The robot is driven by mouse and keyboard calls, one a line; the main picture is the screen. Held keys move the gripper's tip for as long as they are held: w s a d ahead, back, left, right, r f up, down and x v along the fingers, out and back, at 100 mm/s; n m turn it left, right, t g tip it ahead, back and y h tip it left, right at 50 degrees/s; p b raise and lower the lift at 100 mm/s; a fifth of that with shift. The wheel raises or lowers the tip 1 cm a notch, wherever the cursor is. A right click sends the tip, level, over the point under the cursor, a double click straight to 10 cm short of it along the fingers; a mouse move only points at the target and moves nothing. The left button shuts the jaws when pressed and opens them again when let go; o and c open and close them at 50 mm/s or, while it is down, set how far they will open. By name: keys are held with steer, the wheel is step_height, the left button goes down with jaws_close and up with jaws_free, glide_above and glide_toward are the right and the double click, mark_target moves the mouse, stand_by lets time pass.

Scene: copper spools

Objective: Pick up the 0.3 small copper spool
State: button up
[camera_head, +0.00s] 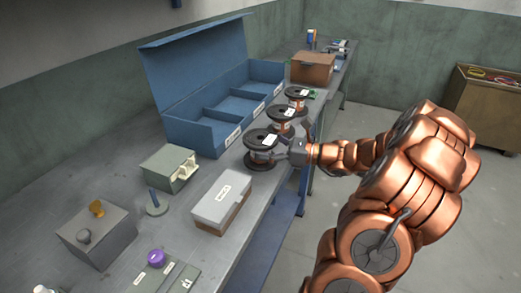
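Three dark-flanged copper spools stand in a row along the workbench's right edge: a near spool (259,146), a middle spool (280,114) and a far spool (297,94). Each has a white label on top, too small to read, so I cannot tell which is the 0.3 one. My gripper (283,149) comes in from the right at the near spool's right side, low by its copper winding. It overlaps the spool's edge in this view. I cannot tell whether the fingers touch or close on it.
A blue open-lidded bin (200,142) with compartments stands left of the spools. A white-lidded box (216,200), a grey-green box (163,171) and a grey block with knobs (90,242) stand nearer. A brown box (312,69) is behind. Open floor lies right of the bench.

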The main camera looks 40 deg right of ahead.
jaws_close()
stand_by(0.5)
steer(key=shift+r, duration=0.1)
